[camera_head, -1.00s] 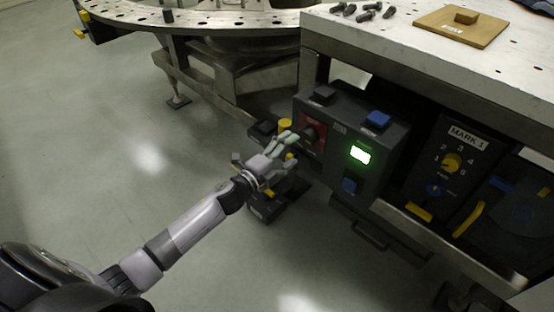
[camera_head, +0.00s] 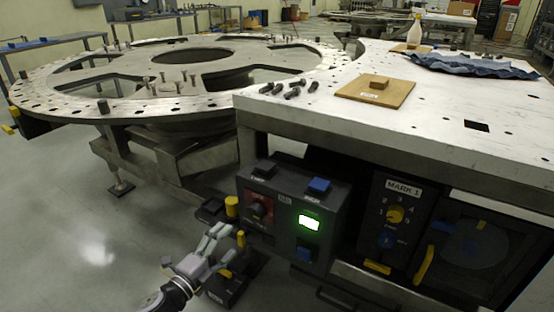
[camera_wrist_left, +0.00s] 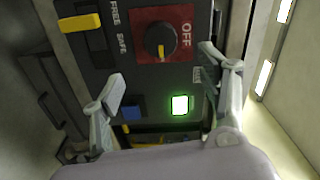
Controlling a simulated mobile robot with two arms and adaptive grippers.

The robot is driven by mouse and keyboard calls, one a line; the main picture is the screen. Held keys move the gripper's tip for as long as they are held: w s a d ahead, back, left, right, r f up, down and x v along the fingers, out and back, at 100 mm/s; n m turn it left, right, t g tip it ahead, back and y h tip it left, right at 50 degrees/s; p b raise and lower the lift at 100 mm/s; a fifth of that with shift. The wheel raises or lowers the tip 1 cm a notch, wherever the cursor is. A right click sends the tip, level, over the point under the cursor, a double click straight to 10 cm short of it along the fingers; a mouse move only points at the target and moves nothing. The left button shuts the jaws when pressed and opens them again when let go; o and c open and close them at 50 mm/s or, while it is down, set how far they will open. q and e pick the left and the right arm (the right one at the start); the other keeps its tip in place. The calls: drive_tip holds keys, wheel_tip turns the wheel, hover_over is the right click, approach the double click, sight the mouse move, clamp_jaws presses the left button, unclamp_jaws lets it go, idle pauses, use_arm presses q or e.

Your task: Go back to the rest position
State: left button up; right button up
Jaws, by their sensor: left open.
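My left gripper (camera_head: 220,242) is in front of the lower left of the control box (camera_head: 328,216), below the table top. In the left wrist view its two fingers (camera_wrist_left: 165,92) are spread wide with nothing between them. Beyond the fingers are a black rotary knob (camera_wrist_left: 160,40) on a red plate marked OFF, a lit green display (camera_wrist_left: 180,105) and a blue button (camera_wrist_left: 132,112). I cannot tell from the head view whether a finger touches the box. My right gripper is not in view.
The white table (camera_head: 480,150) bears several dark bolts (camera_head: 290,90), a wooden board (camera_head: 350,92) and a blue cloth (camera_head: 470,66). A large round turret plate (camera_head: 60,95) stands to the left. A MARK 1 panel (camera_head: 392,225) is right of the box. Floor at the left (camera_head: 70,220) is free.

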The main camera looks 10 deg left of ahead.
use_arm(q)
drive_tip(key=s+f+n+g+y, duration=0.7)
drive_tip(key=s+f+n+g, duration=0.2)
drive_tip(key=s+f+n, duration=0.9)
drive_tip(key=s+d+f+g+h, duration=0.1)
drive_tip(key=s+d+f+g, duration=0.15)
drive_tip(key=s, duration=0.35)
drive_tip(key=s+d+f+g, duration=0.2)
drive_tip(key=s+f+g, duration=0.15)
drive_tip(key=s, duration=0.25)
drive_tip(key=s+a+f+p, duration=0.2)
drive_tip(key=s+f+p, duration=0.2)
drive_tip(key=s+p, duration=0.5)
drive_tip(key=s+a+f+p, duration=0.2)
drive_tip(key=s+f+p, duration=0.2)
drive_tip(key=s+p, duration=0.5)
drive_tip(key=shift+s+f+g, duration=0.3)
drive_tip(key=shift+s+g, duration=0.1)
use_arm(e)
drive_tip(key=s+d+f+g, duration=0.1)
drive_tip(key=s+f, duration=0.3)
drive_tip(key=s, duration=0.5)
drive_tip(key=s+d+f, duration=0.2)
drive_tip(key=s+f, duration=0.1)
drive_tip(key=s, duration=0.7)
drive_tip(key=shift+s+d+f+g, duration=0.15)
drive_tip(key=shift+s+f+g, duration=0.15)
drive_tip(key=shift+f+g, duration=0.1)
use_arm(q)
drive_tip(key=shift+c, duration=0.2)
